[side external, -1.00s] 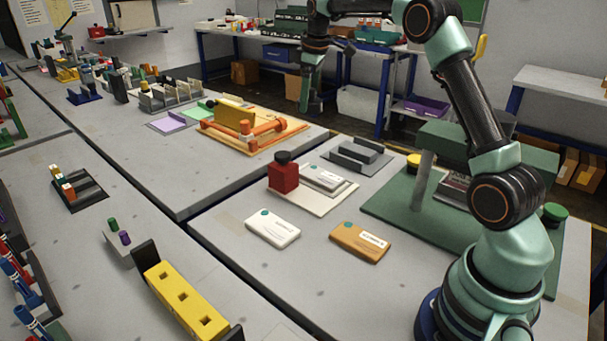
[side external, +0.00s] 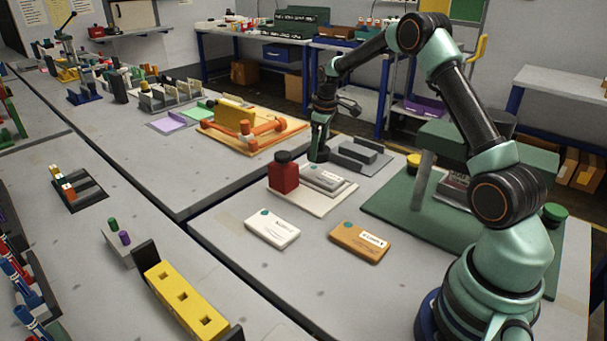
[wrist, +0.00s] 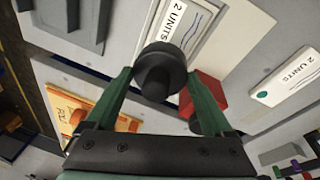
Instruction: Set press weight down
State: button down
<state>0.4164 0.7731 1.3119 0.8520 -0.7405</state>
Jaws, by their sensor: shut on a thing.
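The press weight (wrist: 160,72) is a dark round disc with a narrower knob. My gripper (wrist: 158,80) is shut on it, with one green finger on each side in the wrist view. In the side view my gripper (side external: 320,135) points down with the dark weight (side external: 318,153) at its lower end, just behind the pale board (side external: 315,203). A grey block with a white card (side external: 325,178) lies on this board; the card (wrist: 172,35) reads "2 UNITS" in the wrist view. I cannot tell whether the weight touches anything below.
A red block with a black top (side external: 284,173) stands on the board, close to the weight. A grey slotted holder (side external: 358,154) is just right of my gripper. A white card (side external: 272,229) and an orange card (side external: 360,242) lie in front. A green machine (side external: 470,180) stands at right.

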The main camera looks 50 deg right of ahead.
aim_at(318, 161)
jog(key=shift+s+a+x, duration=0.1)
jog(key=shift+s+x, duration=0.1)
jog(key=shift+x, duration=1)
jog(key=shift+s+a+x, duration=0.1)
jog(key=shift+s+x, duration=0.05)
jog(key=shift+x, duration=1)
jog(key=shift+f, duration=0.2)
grip_release()
jog(key=shift+f, duration=0.15)
